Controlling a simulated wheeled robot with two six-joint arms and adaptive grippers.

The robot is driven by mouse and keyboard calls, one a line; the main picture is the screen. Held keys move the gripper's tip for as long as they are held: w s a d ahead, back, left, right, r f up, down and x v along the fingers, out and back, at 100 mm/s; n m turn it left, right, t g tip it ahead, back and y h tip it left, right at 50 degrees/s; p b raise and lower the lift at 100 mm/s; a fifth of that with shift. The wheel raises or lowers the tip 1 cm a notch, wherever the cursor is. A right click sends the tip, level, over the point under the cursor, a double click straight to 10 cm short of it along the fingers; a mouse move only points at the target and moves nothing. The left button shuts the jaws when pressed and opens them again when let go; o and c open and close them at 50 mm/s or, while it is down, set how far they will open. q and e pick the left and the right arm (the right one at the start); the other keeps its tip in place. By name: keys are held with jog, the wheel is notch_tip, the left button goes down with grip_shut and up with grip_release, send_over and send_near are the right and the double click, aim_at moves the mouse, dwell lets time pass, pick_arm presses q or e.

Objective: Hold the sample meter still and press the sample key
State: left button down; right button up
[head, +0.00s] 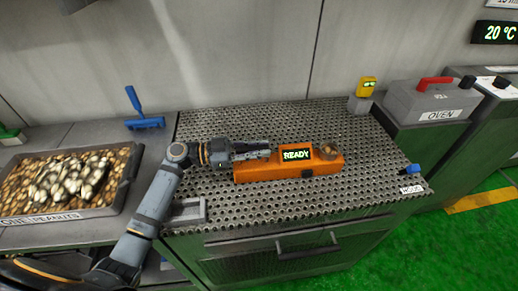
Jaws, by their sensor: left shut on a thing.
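The orange sample meter (265,173) lies on the perforated metal worktop, long side across the picture. My right gripper is not in view.
A tray of peanuts (108,210) and a blue scraper-like tool (145,122) are on the left. A yellow device (366,88) stands at the back right, near a grey oven box (430,100). A blue item (411,169) lies at the right edge. The worktop around the meter is clear.

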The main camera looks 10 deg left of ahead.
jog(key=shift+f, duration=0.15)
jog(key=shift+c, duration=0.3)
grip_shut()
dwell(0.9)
